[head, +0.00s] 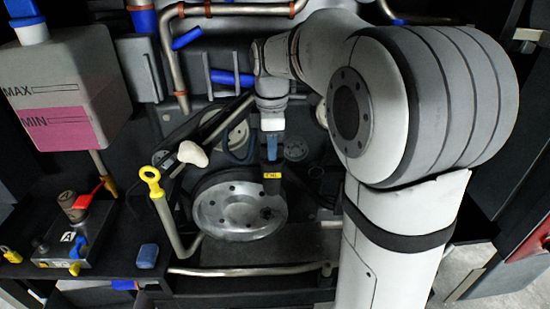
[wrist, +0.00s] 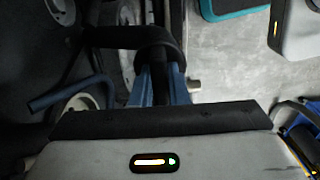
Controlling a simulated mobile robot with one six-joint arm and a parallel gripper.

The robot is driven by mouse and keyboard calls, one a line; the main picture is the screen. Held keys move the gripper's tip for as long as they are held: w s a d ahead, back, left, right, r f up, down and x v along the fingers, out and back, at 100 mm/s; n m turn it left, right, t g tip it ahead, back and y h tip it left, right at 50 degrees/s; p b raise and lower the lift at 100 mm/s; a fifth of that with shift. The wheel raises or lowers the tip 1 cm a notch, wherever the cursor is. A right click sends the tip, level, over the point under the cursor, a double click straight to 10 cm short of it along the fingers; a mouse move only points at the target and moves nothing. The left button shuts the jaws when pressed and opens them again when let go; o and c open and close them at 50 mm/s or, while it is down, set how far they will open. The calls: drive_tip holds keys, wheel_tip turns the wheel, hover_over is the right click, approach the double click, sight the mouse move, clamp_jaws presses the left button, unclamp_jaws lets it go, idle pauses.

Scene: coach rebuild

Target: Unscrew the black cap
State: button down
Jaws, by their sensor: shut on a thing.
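My gripper (head: 271,157) points down in the middle of the head view, above the round silver disc. Its blue fingers are shut on a dark part that I take for the black cap; it shows between the fingertips in the wrist view (wrist: 159,62). In the head view a black piece (head: 271,187) with a yellow label sits right under the fingertips. The fingers hide much of the cap, and I cannot tell whether it is still seated on its neck.
The silver disc (head: 238,210) lies under the gripper. A yellow-ringed dipstick (head: 151,175) stands to its left. A white tank with a pink lower band (head: 64,92) is at the upper left. A metal box (head: 75,236) with a red-handled valve is at the lower left. Pipes and hoses crowd the bay.

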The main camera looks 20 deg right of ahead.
drive_tip(key=n+p, duration=0.1)
drive_tip(key=n, duration=0.2)
drive_tip(key=shift+r+n, duration=0.1)
drive_tip(key=shift+n, duration=1.4)
drive_tip(key=n, duration=0.2)
drive_tip(key=shift+n+p, duration=0.3)
drive_tip(key=shift+n, duration=0.1)
drive_tip(key=n, duration=0.3)
drive_tip(key=n+p, duration=0.1)
drive_tip(key=n, duration=0.5)
